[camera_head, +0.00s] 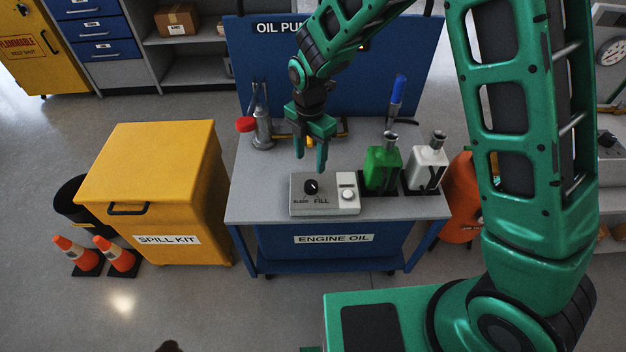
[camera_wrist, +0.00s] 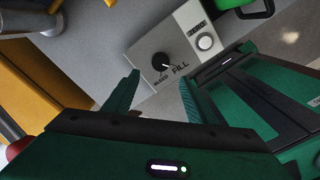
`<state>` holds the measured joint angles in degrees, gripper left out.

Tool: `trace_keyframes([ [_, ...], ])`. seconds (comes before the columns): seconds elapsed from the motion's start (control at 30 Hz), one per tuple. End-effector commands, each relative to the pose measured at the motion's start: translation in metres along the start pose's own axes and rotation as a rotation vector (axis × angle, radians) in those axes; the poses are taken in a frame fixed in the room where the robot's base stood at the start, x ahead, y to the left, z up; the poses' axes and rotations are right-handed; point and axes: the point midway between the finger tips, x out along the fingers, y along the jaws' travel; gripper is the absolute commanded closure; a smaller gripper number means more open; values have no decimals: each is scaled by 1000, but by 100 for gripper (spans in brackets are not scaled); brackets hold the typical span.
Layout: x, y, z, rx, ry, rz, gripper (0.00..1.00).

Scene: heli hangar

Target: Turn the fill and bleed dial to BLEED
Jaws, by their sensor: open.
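The fill and bleed dial (camera_head: 311,186) is a black knob on a grey control box (camera_head: 298,206) at the front of the engine oil cart. BLEED is lettered at its lower left and FILL below it to the right. In the wrist view the dial (camera_wrist: 161,60) shows a white mark pointing toward the FILL lettering. My gripper (camera_head: 310,160) points down above and behind the box, apart from the dial. In the wrist view the open fingers (camera_wrist: 158,92) have nothing between them, with the dial beyond the tips.
A white button (camera_head: 347,194) sits right of the dial. A green bottle (camera_head: 381,169) and a white bottle (camera_head: 425,168) stand to the right. A red-capped metal item (camera_head: 262,128) stands behind left. A yellow spill kit bin (camera_head: 150,165) is left of the cart (camera_head: 265,213).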

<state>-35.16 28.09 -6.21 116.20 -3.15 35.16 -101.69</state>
Motion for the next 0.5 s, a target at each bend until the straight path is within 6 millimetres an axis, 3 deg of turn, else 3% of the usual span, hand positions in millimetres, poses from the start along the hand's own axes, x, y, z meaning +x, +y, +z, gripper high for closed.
trace_keyframes([
  [0.5,79,-2,2,2,0,-4,49],
])
